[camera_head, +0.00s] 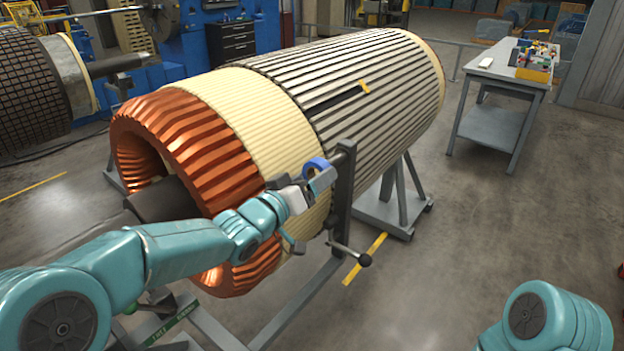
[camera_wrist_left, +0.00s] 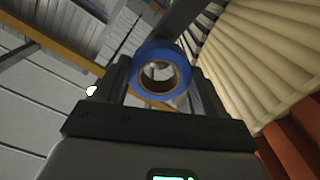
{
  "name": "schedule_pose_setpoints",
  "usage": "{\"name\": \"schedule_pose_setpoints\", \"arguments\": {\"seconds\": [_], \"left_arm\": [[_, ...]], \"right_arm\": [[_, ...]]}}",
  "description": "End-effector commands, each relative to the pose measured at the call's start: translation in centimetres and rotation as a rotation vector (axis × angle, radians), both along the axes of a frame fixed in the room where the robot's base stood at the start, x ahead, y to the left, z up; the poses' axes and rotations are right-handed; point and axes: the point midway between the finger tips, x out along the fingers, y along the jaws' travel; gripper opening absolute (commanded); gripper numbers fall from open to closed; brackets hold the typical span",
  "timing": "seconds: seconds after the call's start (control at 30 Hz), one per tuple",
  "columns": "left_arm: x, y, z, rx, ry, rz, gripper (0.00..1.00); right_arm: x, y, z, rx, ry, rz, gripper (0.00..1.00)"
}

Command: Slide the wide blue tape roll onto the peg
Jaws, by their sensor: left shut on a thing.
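The blue tape roll (camera_head: 315,164) is in my left gripper (camera_head: 318,180), at the top of the dark upright post (camera_head: 343,195). In the left wrist view the roll (camera_wrist_left: 161,50) sits between the two fingers of the gripper (camera_wrist_left: 160,88), its open hole facing the camera and its brown core showing. The dark peg (camera_head: 345,147) is at the post's top, close to the right of the roll. I cannot tell whether the roll touches the peg or lines up with it. My right gripper is out of view; only part of that arm shows at bottom right.
The large rotor (camera_head: 340,85), with copper windings (camera_head: 180,145) and a cream band (camera_head: 245,110), lies close behind the left gripper. A lever with a dark knob (camera_head: 364,260) sticks out low on the post. A grey table (camera_head: 497,68) stands far right; the floor before it is clear.

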Motion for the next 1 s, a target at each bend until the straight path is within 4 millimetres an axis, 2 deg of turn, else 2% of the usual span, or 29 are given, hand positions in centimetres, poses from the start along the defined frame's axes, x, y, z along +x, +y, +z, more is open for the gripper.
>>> {"name": "schedule_pose_setpoints", "arguments": {"seconds": [1.0], "left_arm": [[1.04, -0.81, 0.01, 0.0, 0.001, 0.0, 0.43]], "right_arm": [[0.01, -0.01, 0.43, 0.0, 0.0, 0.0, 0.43]]}}
